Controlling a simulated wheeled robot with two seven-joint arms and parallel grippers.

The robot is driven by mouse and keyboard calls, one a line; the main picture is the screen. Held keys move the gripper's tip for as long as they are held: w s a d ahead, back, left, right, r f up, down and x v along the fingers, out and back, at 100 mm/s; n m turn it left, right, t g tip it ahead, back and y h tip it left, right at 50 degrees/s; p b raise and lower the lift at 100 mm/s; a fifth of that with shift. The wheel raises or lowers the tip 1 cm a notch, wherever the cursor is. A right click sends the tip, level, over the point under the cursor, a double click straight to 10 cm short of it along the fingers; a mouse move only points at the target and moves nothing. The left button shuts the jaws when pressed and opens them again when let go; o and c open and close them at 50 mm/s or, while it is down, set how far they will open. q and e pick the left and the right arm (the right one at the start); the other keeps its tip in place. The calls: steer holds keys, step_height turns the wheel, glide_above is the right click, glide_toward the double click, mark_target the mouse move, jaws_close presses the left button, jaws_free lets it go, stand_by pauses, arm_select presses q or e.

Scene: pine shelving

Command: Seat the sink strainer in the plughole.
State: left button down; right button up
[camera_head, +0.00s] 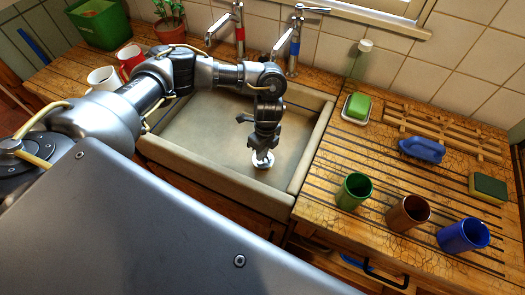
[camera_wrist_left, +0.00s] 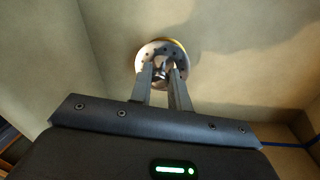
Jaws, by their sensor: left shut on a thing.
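The sink (camera_head: 212,125) is a beige basin set in the wooden worktop, in the middle of the head view. My left gripper (camera_head: 263,157) points down inside it, shut on the round, pale metal strainer (camera_head: 262,162). In the left wrist view the two fingers (camera_wrist_left: 162,75) close on the middle of the strainer (camera_wrist_left: 150,52), which has small holes. A yellow rim shows at the strainer's upper edge. The plughole cannot be made out; the strainer and gripper may cover it. I cannot tell whether the strainer touches the basin floor. My right gripper is not in view.
Two taps (camera_head: 238,32) (camera_head: 294,45) stand behind the sink. Mugs (camera_head: 103,79) and a green tub (camera_head: 98,22) are at left. The basin's walls surround my gripper.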

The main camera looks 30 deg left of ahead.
arm_select(q)
steer(key=shift+p, duration=0.65)
stand_by(1.2)
steer(key=shift+f+b, duration=0.95)
steer(key=shift+f, duration=0.45)
steer(key=c, duration=1.2)
jaws_free()
steer(key=shift+r, duration=0.1)
steer(key=shift+c, duration=0.2)
step_height(320, 180, up, 11)
steer(key=w, duration=0.1)
steer(key=shift+w+f, duration=0.2)
steer(key=shift+w, duration=0.05)
steer(key=shift+d, duration=0.1)
